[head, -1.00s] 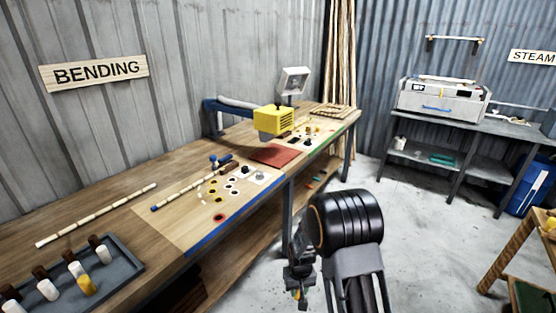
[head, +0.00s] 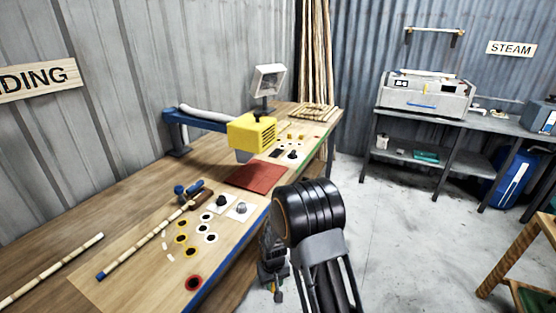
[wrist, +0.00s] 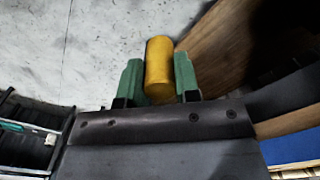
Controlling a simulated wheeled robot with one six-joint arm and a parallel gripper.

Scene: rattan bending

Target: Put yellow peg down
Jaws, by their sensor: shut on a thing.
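A yellow peg (wrist: 159,66) stands between the two green fingers of my gripper (wrist: 158,82) in the wrist view, touching both. In the head view, my gripper (head: 274,288) hangs low in front of the bench's front edge, and the peg is hard to make out there. The bending board (head: 140,262) lies on the bench with several ringed holes. One yellow-ringed hole (head: 191,251) is near a red-ringed hole (head: 193,283); white-ringed holes (head: 208,238) are beside them. The gripper is right of these holes, below the bench top.
A marked rattan pole (head: 150,240) lies across the board, near a blue-and-brown tool (head: 190,190). A red mat (head: 256,177) and a yellow machine (head: 251,131) are further back. A steam box (head: 427,94) stands on the far table. The floor (head: 405,250) at right is clear.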

